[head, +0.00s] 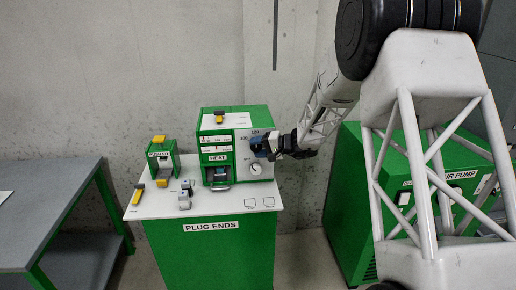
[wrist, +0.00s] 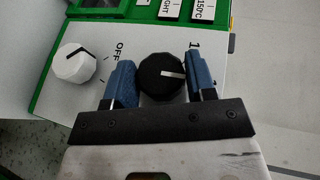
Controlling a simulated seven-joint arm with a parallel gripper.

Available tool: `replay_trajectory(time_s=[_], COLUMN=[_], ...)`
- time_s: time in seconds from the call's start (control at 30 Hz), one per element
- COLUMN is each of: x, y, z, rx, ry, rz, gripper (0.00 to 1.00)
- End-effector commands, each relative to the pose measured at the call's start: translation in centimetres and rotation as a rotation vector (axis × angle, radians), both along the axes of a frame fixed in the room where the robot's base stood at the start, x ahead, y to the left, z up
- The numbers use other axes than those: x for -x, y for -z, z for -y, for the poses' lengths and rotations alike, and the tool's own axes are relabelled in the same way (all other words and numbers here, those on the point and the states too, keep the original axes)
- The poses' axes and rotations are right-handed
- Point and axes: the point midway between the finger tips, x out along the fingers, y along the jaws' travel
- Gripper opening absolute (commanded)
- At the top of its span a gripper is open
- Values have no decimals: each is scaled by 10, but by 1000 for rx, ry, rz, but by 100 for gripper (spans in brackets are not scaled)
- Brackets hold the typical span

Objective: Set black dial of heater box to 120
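The black dial (wrist: 162,78) sits on the white front panel of the heater box (head: 240,120). Its white pointer line points right in the wrist view. My gripper (wrist: 162,80) has its two blue fingers on either side of the dial, with no clear gap showing. In the head view my gripper (head: 265,146) is at the right part of the box's panel and hides the dial. A label beginning with "1" is partly hidden by the right finger. The "OFF" label (wrist: 118,52) is left of the dial.
A white dial (wrist: 75,63) is left of the black one; it also shows below my gripper in the head view (head: 256,169). The box stands on a white-topped green bench (head: 225,204). Small plugs (head: 185,195) lie at left. A green air pump (head: 350,205) stands at right.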

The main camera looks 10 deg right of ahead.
Motion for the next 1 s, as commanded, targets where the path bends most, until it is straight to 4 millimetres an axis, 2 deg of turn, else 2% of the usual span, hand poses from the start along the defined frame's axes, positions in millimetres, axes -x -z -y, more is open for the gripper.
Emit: replay_trajectory(time_s=[0.03,0.13,0.57,1.0], x=[0,0,2,20], y=[0,0,-2,-15], z=[0,0,5,48], rx=[0,0,0,0], ry=[0,0,1,2], rz=[0,0,0,1], gripper=[59,72,72,72])
